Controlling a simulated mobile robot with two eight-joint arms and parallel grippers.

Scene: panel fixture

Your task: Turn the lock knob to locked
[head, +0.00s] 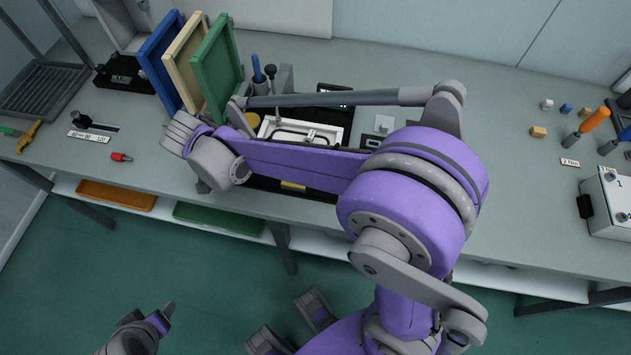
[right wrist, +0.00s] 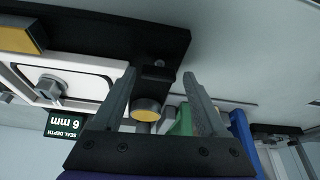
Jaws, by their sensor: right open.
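A round knob with a yellow face (right wrist: 146,110) shows between the fingers of my right gripper (right wrist: 159,73) in the right wrist view. The gripper is open; I see no clear contact with the knob. A yellow disc (head: 252,119) shows beside the white framed panel (head: 340,117) in the head view. A grey knob (right wrist: 50,88) sits on the white panel in the right wrist view. No lock marking is readable, so I cannot tell which knob is the lock. My right arm covers part of the fixture, hiding its fingertips. My left gripper (head: 166,313) hangs low over the floor, its opening unclear.
Blue, cream and green upright panels (head: 215,65) stand behind my right wrist. A green label (right wrist: 64,126) reads "SEAL DEPTH 6 mm". An orange-handled screwdriver (head: 587,126) and a white box (head: 610,200) are at the right. The bench between is mostly clear.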

